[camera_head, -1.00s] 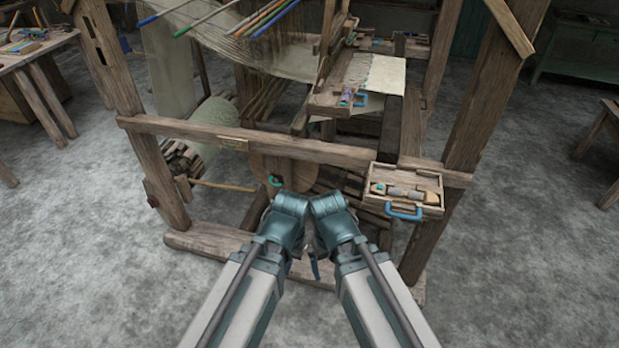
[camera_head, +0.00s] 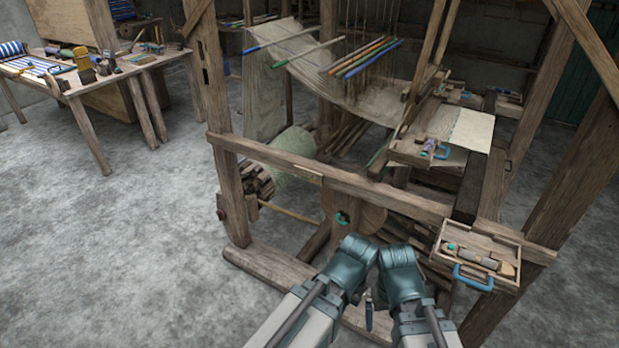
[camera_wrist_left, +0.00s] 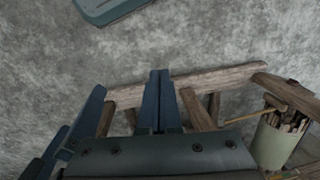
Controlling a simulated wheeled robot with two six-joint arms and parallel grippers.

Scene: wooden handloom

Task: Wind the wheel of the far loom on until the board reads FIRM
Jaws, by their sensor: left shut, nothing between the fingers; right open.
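A wooden loom fills the middle of the head view. Low on it, behind the front rail (camera_head: 290,163), is a round wooden disc (camera_head: 366,218) with a green grip (camera_head: 342,218), which looks like a wheel. I cannot tell whether this is the far loom. No board with a readable word shows. My left gripper (camera_wrist_left: 159,76) is shut and empty in the left wrist view, over the loom's foot beam. My right gripper (camera_head: 369,311) is open and mostly hidden behind my wrists in the head view. Neither gripper touches the disc.
A wooden tray (camera_head: 508,281) with a blue handle and tools hangs at the rail's right end. A cluttered workbench (camera_head: 118,76) stands at the left. A basket of sticks (camera_wrist_left: 272,148) shows in the wrist view. The grey floor at left is clear.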

